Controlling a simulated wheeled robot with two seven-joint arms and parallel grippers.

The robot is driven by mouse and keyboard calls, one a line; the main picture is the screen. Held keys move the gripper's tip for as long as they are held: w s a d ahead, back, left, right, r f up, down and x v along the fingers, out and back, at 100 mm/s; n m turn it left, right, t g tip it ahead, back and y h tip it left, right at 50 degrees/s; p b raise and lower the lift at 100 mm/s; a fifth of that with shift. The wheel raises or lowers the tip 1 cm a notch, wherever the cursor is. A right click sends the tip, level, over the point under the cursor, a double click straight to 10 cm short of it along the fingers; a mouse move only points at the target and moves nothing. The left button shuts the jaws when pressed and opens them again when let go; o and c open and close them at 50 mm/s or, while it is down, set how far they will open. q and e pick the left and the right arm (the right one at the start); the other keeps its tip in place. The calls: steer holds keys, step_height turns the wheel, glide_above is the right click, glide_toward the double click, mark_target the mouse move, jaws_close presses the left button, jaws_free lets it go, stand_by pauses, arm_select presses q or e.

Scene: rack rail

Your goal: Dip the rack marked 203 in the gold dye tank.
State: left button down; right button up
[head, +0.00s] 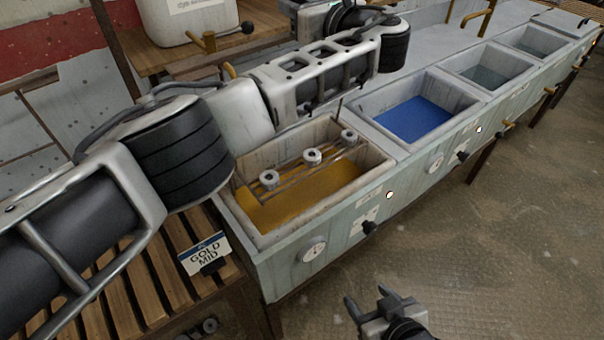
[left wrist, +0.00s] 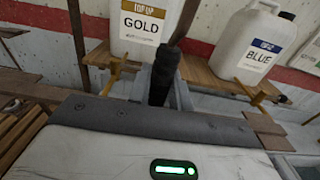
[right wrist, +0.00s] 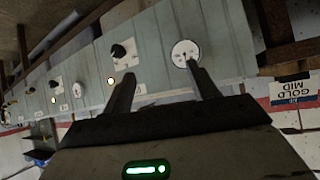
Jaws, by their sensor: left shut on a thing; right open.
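The gold dye tank (head: 236,202) is in the middle of the head view, with gold dye inside. A rack (head: 312,158) with thin bars and several round metal pieces is within its walls, just over or at the dye; I cannot tell how deep. No 203 mark is readable. A thin upright rod (head: 338,108) rises at its far end behind my left arm. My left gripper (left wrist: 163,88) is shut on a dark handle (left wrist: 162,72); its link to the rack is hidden. My right gripper (head: 368,298) is open and empty, in front of the tank's front panel.
A blue tank (head: 415,118) and paler tanks (head: 490,75) continue to the right. A GOLD MID sign (head: 205,254) stands by a slatted wooden shelf (head: 150,275). GOLD (left wrist: 145,30) and BLUE (left wrist: 258,45) jugs stand behind. The floor at right is clear.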

arm_select(q)
steer(key=shift+d+r, duration=0.1)
steer(key=shift+r, duration=0.05)
arm_select(e)
steer(key=shift+r, duration=0.1)
arm_select(q)
steer(key=shift+f, duration=0.25)
step_height(320, 180, down, 18)
steer(key=b, duration=1.6)
arm_select(e)
step_height(320, 180, down, 7)
steer(key=a+t+y, duration=0.1)
steer(key=a, duration=0.1)
steer(key=shift+w+m, duration=0.3)
steer(key=shift+w, duration=0.15)
arm_select(q)
steer(key=shift+s, duration=0.1)
stand_by(4.0)
